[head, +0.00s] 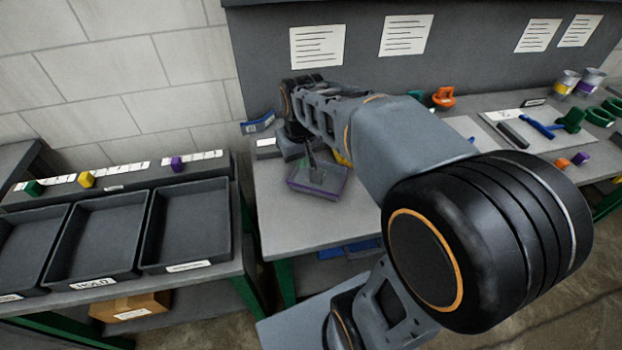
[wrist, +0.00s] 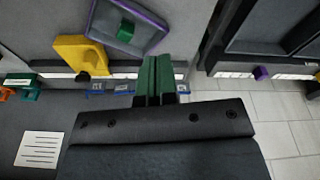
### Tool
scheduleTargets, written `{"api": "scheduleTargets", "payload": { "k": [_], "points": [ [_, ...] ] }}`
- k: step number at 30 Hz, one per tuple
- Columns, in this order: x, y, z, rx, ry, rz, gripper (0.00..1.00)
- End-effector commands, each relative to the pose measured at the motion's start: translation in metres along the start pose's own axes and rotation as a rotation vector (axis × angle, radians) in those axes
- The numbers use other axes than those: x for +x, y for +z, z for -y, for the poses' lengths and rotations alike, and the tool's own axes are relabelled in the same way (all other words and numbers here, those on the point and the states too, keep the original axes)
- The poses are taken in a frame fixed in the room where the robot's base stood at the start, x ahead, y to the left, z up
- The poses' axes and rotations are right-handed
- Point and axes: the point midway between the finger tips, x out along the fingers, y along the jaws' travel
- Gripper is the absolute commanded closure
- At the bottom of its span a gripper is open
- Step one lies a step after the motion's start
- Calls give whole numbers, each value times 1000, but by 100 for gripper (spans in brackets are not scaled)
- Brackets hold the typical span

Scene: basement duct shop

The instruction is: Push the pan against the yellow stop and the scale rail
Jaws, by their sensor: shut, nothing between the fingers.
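The pan (head: 303,187) is a shallow dark tray with a purple rim, lying on the grey bench. In the wrist view the pan (wrist: 105,20) sits askew to the rail, with a green block (wrist: 126,32) inside it. The yellow stop (wrist: 78,54) is close beside its left edge; I cannot tell whether they touch. In the head view my arm mostly hides the stop (head: 341,158). The scale rail (wrist: 60,74) is a pale marked strip, with bench showing between it and the pan. My gripper (wrist: 157,62) is shut and empty, near the pan's rail-side corner.
Dark trays (head: 187,225) stand on a lower bench to the left, with colored blocks behind them. A blue item (head: 258,123) lies near the bench's back left corner. Tools (head: 540,126) and green parts lie to the right. Bench front of the pan is clear.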

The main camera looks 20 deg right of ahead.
Motion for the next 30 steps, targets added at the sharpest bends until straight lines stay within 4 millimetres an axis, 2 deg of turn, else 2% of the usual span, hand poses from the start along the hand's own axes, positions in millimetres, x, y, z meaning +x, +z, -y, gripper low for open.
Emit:
{"api": "scheduleTargets", "payload": {
  "k": [1,6,9,13,18,21,26,30],
  "points": [
    [18,-22,-3,-10,-1,44,100],
    [66,-81,-16,-43,-4,161,100],
    [100,-106,-25,-56,-8,221,100],
    [139,-128,-35,-68,-14,283,100],
    [173,-142,-44,-77,-22,332,100],
    [182,-144,-46,-79,-24,346,100],
    [185,-137,-48,-79,-25,354,100],
    [181,-120,-50,-78,-25,353,100]
  ]
}}
